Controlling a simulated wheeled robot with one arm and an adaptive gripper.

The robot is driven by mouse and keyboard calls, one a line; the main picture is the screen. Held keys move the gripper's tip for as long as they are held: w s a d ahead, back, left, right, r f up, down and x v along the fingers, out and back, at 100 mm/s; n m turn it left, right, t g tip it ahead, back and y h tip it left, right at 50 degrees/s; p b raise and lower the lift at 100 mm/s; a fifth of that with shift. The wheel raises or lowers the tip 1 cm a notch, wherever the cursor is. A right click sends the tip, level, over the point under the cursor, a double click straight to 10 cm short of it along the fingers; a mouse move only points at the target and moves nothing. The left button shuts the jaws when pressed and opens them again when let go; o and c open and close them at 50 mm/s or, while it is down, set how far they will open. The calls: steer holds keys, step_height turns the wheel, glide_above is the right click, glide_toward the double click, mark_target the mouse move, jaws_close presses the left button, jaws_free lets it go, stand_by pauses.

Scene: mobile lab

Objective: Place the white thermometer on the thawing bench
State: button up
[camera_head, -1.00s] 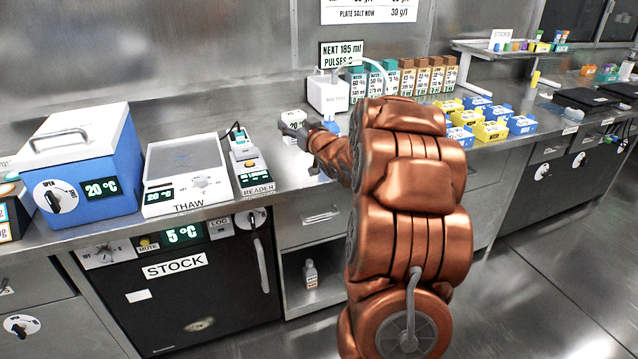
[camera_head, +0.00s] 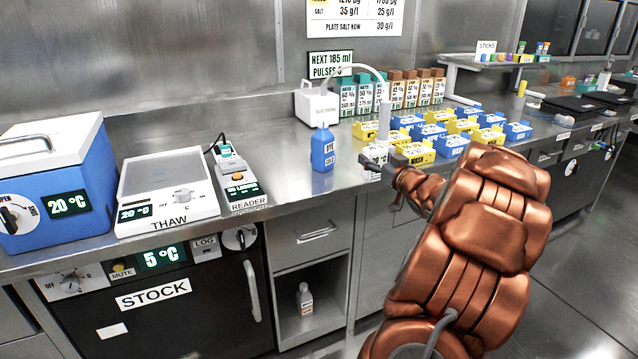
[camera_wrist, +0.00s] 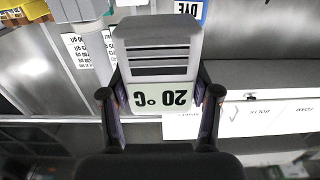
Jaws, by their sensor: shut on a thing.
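The white thermometer (camera_head: 374,153) is a small white block with a "20 °C" display. In the wrist view the thermometer (camera_wrist: 158,38) sits between the two fingers, its display upside down. My gripper (camera_wrist: 160,94) is shut on it. In the head view my gripper (camera_head: 388,169) holds it by the counter's front part, right of the blue bottle; whether it touches the counter I cannot tell. The thawing bench (camera_head: 140,178), a white unit marked THAW with a grey top plate, stands well to the left. Its plate is empty.
A reader (camera_head: 238,182) stands right of the thawing bench, a blue 20 °C box (camera_head: 95,185) left of it. A blue dye bottle (camera_head: 323,150) and a white dispenser (camera_head: 316,104) stand between reader and gripper. Yellow and blue boxes (camera_head: 452,146) lie right of the gripper.

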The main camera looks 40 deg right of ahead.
steer(key=w+a, duration=0.2)
steer(key=w, duration=0.2)
steer(key=w+a+f+b, duration=0.1)
steer(key=w+a, duration=0.2)
steer(key=w, duration=0.1)
steer(key=w+a+b, duration=0.1)
steer(key=w+a, duration=0.2)
steer(key=w, duration=0.1)
steer(key=shift+a+f, duration=0.1)
steer(key=shift+f, duration=0.1)
steer(key=shift+w+a+f+b, duration=0.15)
steer(key=shift+w+a+b, duration=0.1)
steer(key=shift+b, duration=0.1)
steer(key=shift+s+d+f+b, duration=0.1)
steer(key=shift+f+b, duration=0.25)
steer(key=shift+f, duration=1.25)
steer(key=shift+f, duration=0.2)
steer(key=o, duration=1.2)
steer(key=shift+r, duration=0.15)
steer(key=shift+s+r, duration=0.1)
steer(key=shift+s, duration=0.05)
steer(key=p+v, duration=0.1)
steer(key=v, duration=1)
steer(key=shift+s+a, duration=0.2)
steer(key=shift+s, duration=0.1)
